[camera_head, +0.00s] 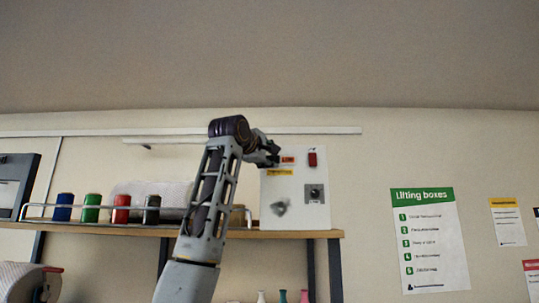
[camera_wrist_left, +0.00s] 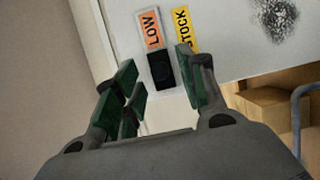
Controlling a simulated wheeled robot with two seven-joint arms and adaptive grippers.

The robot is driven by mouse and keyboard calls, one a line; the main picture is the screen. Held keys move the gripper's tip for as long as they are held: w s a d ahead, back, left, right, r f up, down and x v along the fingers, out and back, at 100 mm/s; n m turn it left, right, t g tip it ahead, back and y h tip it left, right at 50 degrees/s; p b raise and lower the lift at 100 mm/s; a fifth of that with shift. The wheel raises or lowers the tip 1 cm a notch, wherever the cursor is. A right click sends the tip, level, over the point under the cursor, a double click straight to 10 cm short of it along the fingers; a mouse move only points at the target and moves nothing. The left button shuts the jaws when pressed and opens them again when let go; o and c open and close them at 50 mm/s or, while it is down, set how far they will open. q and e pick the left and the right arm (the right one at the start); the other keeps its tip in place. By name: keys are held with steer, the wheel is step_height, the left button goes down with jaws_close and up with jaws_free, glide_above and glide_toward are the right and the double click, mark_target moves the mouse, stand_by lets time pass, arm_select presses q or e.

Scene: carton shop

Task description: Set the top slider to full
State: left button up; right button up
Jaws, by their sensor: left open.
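A pale control box (camera_head: 300,215) stands at the right end of the shelf. In the left wrist view a black block (camera_wrist_left: 161,70), likely a slider knob, sits on a light plate on the box's face, beside an orange LOW label (camera_wrist_left: 150,29). My left gripper (camera_head: 268,157) is at the box's upper left and hides that spot in the head view. In the left wrist view my left gripper (camera_wrist_left: 157,75) is open, with its green-padded fingers on either side of the black block. I cannot tell whether they touch it. My right gripper is not in view.
The box also carries a red switch (camera_head: 312,159), a dark knob (camera_head: 314,193) and a yellow label (camera_head: 279,172). Several coloured cans, including a red one (camera_head: 122,208), stand left on the shelf (camera_head: 290,234) behind a rail. A "Lifting boxes" poster (camera_head: 430,240) hangs right.

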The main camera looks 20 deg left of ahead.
arm_select(q)
steer(key=shift+w, duration=0.4)
jaws_close()
